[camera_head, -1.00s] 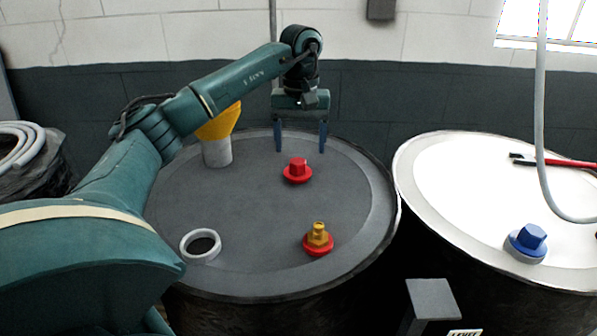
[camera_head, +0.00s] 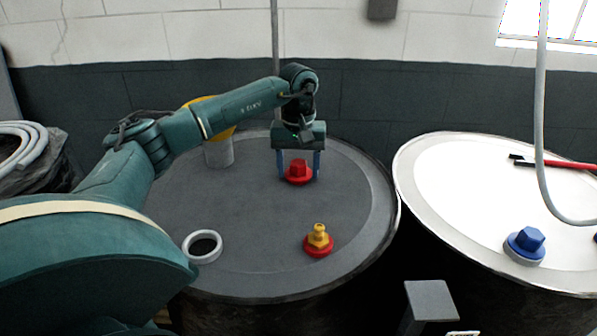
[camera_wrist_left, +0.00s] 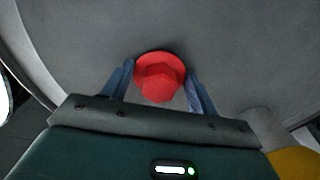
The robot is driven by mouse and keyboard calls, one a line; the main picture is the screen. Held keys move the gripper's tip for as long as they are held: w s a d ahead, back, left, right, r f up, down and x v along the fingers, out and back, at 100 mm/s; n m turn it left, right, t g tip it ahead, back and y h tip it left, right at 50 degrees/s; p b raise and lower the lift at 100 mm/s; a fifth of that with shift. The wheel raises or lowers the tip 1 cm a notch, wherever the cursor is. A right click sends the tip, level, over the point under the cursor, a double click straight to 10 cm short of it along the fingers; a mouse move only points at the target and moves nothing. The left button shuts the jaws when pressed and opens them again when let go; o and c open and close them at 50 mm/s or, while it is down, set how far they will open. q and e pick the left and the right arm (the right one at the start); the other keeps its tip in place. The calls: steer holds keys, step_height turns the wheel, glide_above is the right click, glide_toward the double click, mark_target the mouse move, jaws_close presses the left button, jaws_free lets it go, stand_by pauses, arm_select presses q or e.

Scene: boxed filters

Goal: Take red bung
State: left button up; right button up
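The red bung (camera_head: 298,171) has a round flange and a hexagonal top. It sits upright on the dark grey drum lid (camera_head: 250,215), right of the yellow funnel. My left gripper (camera_head: 299,177) points down over it, with its two blue fingers apart, one on each side of the bung. In the left wrist view the red bung (camera_wrist_left: 159,78) lies between the fingertips (camera_wrist_left: 160,72). The fingers are spread about as wide as the flange, and I cannot tell whether they touch it. My right gripper is not in view.
A brass fitting on a red base (camera_head: 318,240) and an open hole with a white ring (camera_head: 203,246) are nearer on the lid. A yellow funnel (camera_head: 222,132) stands behind my arm. A white-topped drum (camera_head: 450,190) with a blue bung (camera_head: 525,244) stands right, below a hanging grey hose (camera_head: 541,120).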

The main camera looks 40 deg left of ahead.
arm_select(q)
steer(key=c, duration=0.5)
steer(key=shift+r, duration=0.1)
